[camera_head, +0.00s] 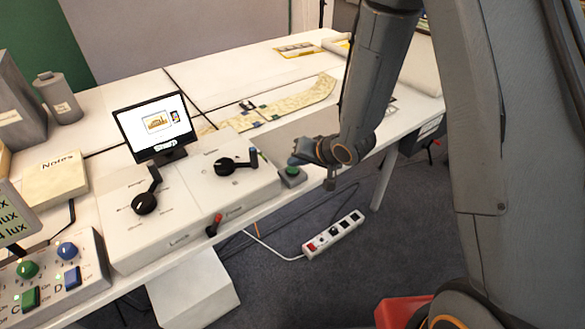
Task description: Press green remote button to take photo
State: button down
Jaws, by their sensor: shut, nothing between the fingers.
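The green remote button (292,170) sits on a small grey box (294,180) at the table's front edge, right of the white control panels. My gripper (298,159) is at the end of my arm, just above and behind the button in the picture. It is shut and holds nothing. Its tip overlaps the upper edge of the button in this view, so I cannot tell whether it touches it. A small monitor (153,125) shows a picture of a yellowish building and a smaller image beside it.
White control panels with black levers (147,201) stand left of the button. A console with green and blue knobs (67,251) is at the lower left. A yellowed map strip (300,100) lies behind. A power strip (333,234) lies on the dark floor.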

aim_at(296, 170)
jog(key=shift+f, duration=0.45)
dwell(0.4)
jog(key=shift+r, duration=0.1)
jog(key=shift+r+p, duration=0.8)
jog(key=shift+r, duration=0.05)
notch_tip(296, 170, up, 5)
jog(key=p, duration=0.5)
dwell(0.8)
